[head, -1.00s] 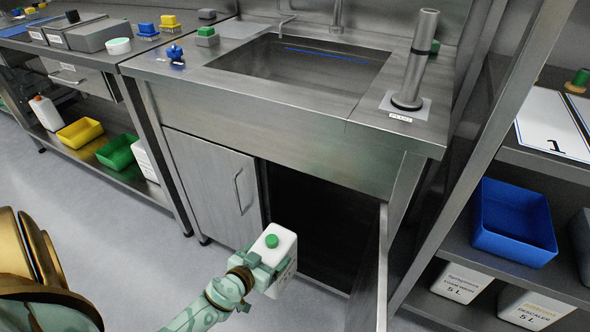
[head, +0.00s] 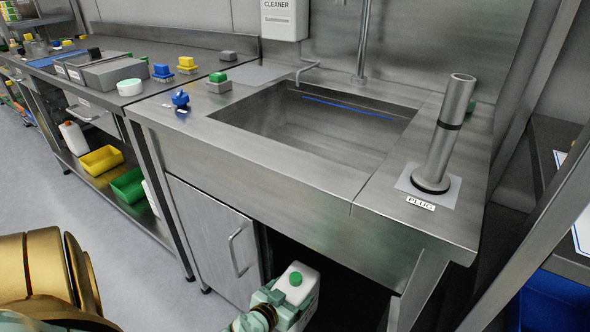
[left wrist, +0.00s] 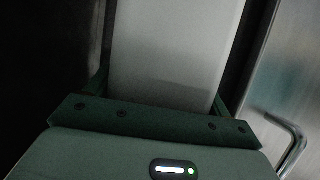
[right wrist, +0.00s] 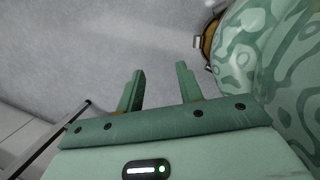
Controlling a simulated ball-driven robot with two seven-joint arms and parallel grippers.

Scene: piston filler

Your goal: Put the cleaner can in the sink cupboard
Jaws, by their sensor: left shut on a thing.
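The cleaner can is a white can with a green cap (head: 300,284), at the bottom of the head view. My left gripper (head: 270,303) is shut on it and holds it upright in front of the sink cupboard's dark opening (head: 345,279). The can (left wrist: 178,50) fills the middle of the left wrist view between the fingers; its lower end is hidden there. The cupboard's left door (head: 212,238) is closed. My right gripper (right wrist: 160,88) is open and empty above the grey floor in the right wrist view.
The sink (head: 315,130) is above the cupboard, with a steel tube standing by the PLUG label (head: 421,203). The left door's handle (left wrist: 293,148) is close beside the left gripper. Yellow (head: 101,160) and green bins (head: 129,186) are on the left.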

